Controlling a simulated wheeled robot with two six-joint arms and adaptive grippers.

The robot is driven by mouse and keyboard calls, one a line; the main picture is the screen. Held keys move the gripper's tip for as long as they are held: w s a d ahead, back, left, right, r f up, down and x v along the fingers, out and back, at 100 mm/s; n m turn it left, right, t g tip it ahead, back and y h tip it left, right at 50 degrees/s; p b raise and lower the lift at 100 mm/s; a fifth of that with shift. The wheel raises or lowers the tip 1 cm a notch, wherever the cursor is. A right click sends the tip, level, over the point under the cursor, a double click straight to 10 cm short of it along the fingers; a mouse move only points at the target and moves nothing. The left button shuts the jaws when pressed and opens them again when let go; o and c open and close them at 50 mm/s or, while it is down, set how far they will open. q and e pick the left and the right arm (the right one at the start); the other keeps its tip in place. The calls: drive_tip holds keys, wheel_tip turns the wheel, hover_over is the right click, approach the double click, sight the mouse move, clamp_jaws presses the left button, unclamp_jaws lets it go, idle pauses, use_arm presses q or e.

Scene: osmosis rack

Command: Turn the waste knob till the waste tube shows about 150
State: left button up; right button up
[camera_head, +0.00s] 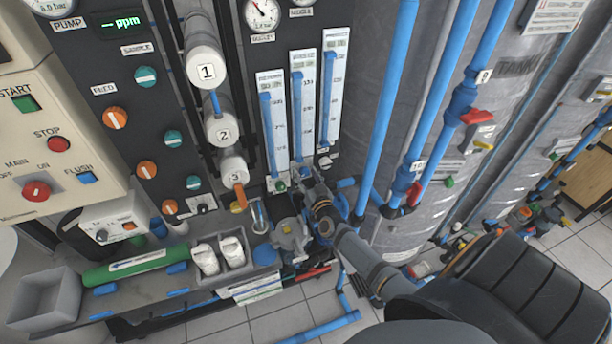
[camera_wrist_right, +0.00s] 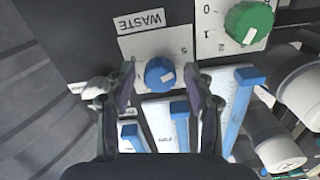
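The blue waste knob (camera_wrist_right: 158,72) sits beside the WASTE label (camera_wrist_right: 140,20) in the right wrist view, with a pale mark on its face. My right gripper (camera_wrist_right: 161,82) is open, one finger on each side of the knob, with gaps visible. In the head view my right gripper (camera_head: 304,182) is at the panel's lower part, below three flow tubes, and hides the knob. The tubes, left (camera_head: 272,125), middle (camera_head: 303,105) and right (camera_head: 333,85), hold blue columns; I cannot tell which is waste or read their scales. My left gripper is not in view.
A green knob (camera_wrist_right: 249,22) lies close to the right finger in the wrist view. White numbered cylinders (camera_head: 205,65) stand left of the tubes. Blue pipes (camera_head: 385,110) run just right of them. A grey pump (camera_head: 291,238) sits below my gripper.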

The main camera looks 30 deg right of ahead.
clamp_jaws()
drive_tip(key=m, duration=0.4)
drive_tip(key=shift+m+b, duration=0.3)
drive_tip(key=shift+m, duration=2)
drive_tip(key=shift+o, duration=0.7)
unclamp_jaws()
